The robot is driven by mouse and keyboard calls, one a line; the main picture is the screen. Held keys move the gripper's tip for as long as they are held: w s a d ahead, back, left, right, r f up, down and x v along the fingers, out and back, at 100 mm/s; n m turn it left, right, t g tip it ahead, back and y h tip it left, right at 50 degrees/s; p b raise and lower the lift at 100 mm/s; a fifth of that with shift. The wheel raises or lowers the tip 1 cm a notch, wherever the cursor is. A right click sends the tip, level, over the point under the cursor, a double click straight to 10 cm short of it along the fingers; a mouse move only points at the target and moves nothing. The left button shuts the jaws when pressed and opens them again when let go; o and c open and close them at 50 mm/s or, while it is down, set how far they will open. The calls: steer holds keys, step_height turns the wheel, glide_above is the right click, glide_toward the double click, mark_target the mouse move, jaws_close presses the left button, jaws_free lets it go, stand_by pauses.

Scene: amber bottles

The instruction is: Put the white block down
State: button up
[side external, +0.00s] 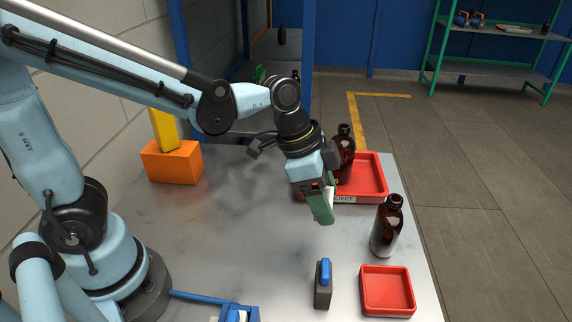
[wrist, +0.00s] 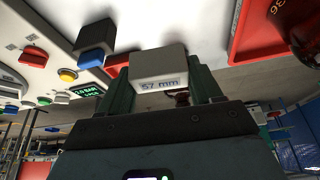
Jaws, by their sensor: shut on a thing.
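The white block (wrist: 158,62), marked "57 mm" on its face, sits between the two green fingers of my gripper (wrist: 160,84) in the wrist view. The fingers are shut on it from both sides. In the side view my gripper (side external: 321,207) points down, and its green fingertips appear to be above the grey table (side external: 235,225), in front of the large red tray. The block is mostly hidden by the fingers there. I cannot tell the exact height of the block over the table.
An amber bottle (side external: 345,150) stands at the large red tray (side external: 374,172), labelled "JECT" where visible. Another amber bottle (side external: 385,230) stands on the table at right. A small red tray (side external: 387,291) and a dark block with blue top (side external: 323,284) are nearer. Table left of my gripper is clear.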

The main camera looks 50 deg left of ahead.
steer(key=s+d+m+g, duration=0.1)
steer(key=s+d+m, duration=0.15)
steer(key=s, duration=1.05)
steer(key=shift+m+h, duration=0.3)
steer(key=shift+m, duration=0.15)
steer(key=shift+w+a+f, duration=0.1)
steer(key=shift+f, duration=4.9)
steer(key=o, duration=1.1)
steer(key=shift+r, duration=0.2)
